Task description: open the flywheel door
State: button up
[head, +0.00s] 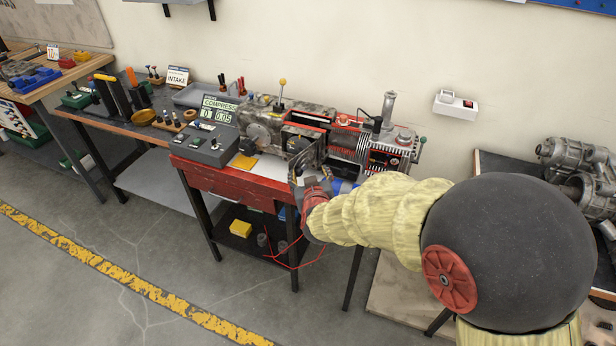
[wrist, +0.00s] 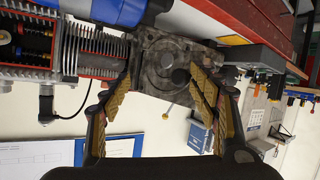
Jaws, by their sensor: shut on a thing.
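The engine on the red bench shows in the head view, with a worn grey metal housing (head: 262,122) at left and a red-trimmed, finned cylinder (head: 347,140) at right. My gripper (head: 308,172) is at the front of the engine, partly hidden by my arm. In the wrist view, my gripper (wrist: 158,78) has its fingers spread wide around a dark grey plate (wrist: 152,58) with a round boss, which looks like the flywheel door. The fingers appear to touch its two sides. The hinge and how far the door stands open cannot be told.
A control box (head: 207,145) with a COMPRESS display stands left of the engine. A motor assembly (head: 580,172) stands at right. Open floor lies at lower left.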

jog(key=shift+w+d, duration=0.15)
jog(key=shift+r, duration=0.1)
jog(key=shift+s+d+r, duration=0.25)
jog(key=shift+s+d, duration=0.1)
jog(key=shift+s, duration=0.05)
jog(key=shift+c, duration=0.5)
jog(key=s+d+r+p, duration=0.1)
jog(key=s+d+r, duration=0.1)
jog(key=s+d, duration=0.2)
jog(key=shift+s+d+r, duration=0.2)
jog(key=shift+s+r, duration=0.05)
jog(key=shift+s, duration=0.5)
jog(key=v, duration=1.2)
